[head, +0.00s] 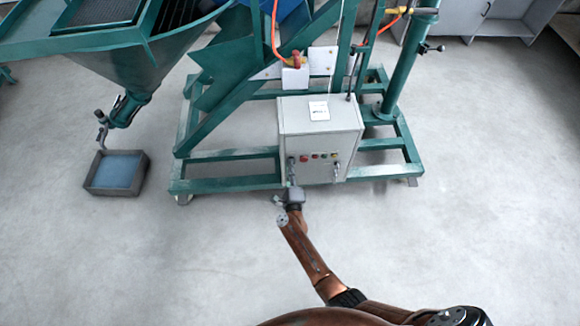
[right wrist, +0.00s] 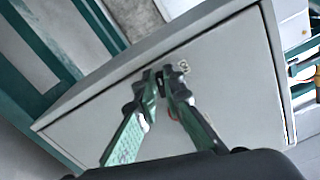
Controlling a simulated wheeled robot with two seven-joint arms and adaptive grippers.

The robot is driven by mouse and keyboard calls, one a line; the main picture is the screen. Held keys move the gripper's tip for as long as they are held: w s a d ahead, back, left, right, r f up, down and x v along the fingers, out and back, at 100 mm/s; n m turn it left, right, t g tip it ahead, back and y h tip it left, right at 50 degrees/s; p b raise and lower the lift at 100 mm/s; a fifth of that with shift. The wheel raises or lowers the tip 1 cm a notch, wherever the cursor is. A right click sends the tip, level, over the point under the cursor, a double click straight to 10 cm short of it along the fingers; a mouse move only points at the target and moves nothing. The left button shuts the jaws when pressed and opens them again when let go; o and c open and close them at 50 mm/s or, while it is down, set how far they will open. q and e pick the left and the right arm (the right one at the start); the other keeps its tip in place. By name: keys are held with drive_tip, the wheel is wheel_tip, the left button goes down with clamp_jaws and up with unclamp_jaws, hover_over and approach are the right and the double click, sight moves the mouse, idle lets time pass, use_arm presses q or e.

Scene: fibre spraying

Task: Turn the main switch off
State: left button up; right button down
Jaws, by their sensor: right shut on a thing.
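The grey control box (head: 348,118) stands on the green machine frame, with a row of small controls on its front. My right gripper (head: 291,174) is at the left part of this front, reaching up from below. In the right wrist view my right gripper (right wrist: 164,84) has its fingertips together at a small dark switch (right wrist: 160,73) on the box's grey face (right wrist: 225,75). It is shut on this switch, which the fingertips largely hide. The switch's exact angle cannot be told. My left gripper is not in view.
A red button (head: 304,158) and other small controls sit to the right of the gripper. A small silver fitting (right wrist: 184,66) is beside the fingertips. A grey bin (head: 104,190) stands on the floor at left. The floor in front is clear.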

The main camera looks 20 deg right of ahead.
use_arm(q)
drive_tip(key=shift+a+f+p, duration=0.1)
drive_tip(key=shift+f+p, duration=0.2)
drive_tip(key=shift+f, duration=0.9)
use_arm(e)
drive_tip(key=shift+a+f+n, duration=0.1)
drive_tip(key=shift+f+n, duration=0.05)
drive_tip(key=shift+n, duration=0.65)
drive_tip(key=shift+a+f+n, duration=0.1)
drive_tip(key=shift+n, duration=0.7)
drive_tip(key=shift+d, duration=0.1)
drive_tip(key=c, duration=2)
unclamp_jaws()
drive_tip(key=shift+c, duration=0.2)
